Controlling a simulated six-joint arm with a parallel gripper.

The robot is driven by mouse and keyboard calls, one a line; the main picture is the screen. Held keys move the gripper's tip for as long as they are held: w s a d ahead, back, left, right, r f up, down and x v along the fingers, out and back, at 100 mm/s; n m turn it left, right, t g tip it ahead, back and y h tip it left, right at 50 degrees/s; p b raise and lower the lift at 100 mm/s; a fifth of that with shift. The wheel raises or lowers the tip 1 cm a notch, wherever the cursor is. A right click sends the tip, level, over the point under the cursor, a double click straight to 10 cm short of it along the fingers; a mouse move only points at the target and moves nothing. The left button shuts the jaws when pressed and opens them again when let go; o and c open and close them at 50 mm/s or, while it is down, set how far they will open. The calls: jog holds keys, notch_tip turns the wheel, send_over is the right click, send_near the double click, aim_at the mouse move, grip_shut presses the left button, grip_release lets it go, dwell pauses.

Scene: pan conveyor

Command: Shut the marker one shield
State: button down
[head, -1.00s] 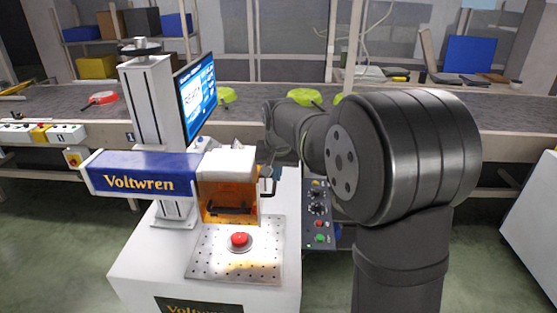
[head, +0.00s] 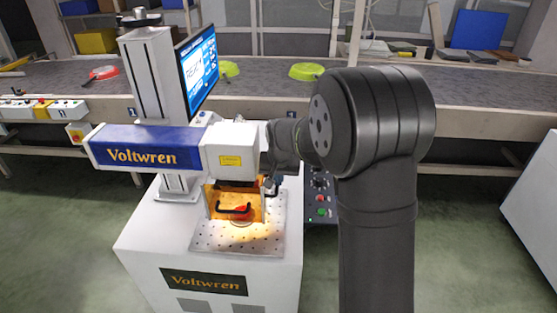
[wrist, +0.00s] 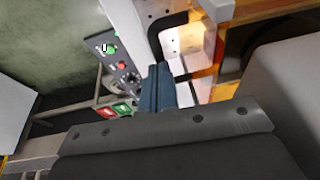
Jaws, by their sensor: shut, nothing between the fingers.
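Marker one, the white and blue Voltwren machine (head: 140,147), stands at left in the head view. Its amber shield (head: 224,196) hangs below the marking head, low over the perforated plate (head: 215,240). A black handle (head: 228,209) crosses its front. A small red round piece (head: 243,210) shows at the shield on the plate. I cannot tell whether the shield's lower edge touches the plate. My gripper (wrist: 160,85) is shut and empty in the wrist view, near the machine's plate and panel; in the head view its fingertips are not clear beside the shield's right side.
A control panel with buttons (wrist: 122,66) is close to my gripper; my arm partly covers it in the head view. A screen (head: 198,72) stands above the machine.

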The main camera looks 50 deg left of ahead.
notch_tip(320, 180, down, 3)
jog(key=shift+r, duration=0.1)
jog(key=shift+d+f, duration=0.15)
jog(key=shift+f, duration=0.2)
jog(key=shift+s, duration=0.1)
jog(key=w+v, duration=0.2)
jog(key=v, duration=1.2)
jog(key=shift+s+a+r, duration=0.35)
jog(key=shift+r, duration=0.05)
jog(key=shift+s+d+x, duration=0.1)
jog(key=shift+s+x, duration=0.1)
jog(key=shift+x, duration=2.15)
jog(key=shift+s+d+x, duration=0.1)
jog(key=shift+s+x, duration=0.05)
jog(key=shift+x, duration=2.15)
jog(key=shift+s+d+x, duration=0.1)
jog(key=shift+s+x, duration=0.1)
jog(key=shift+x, duration=2.15)
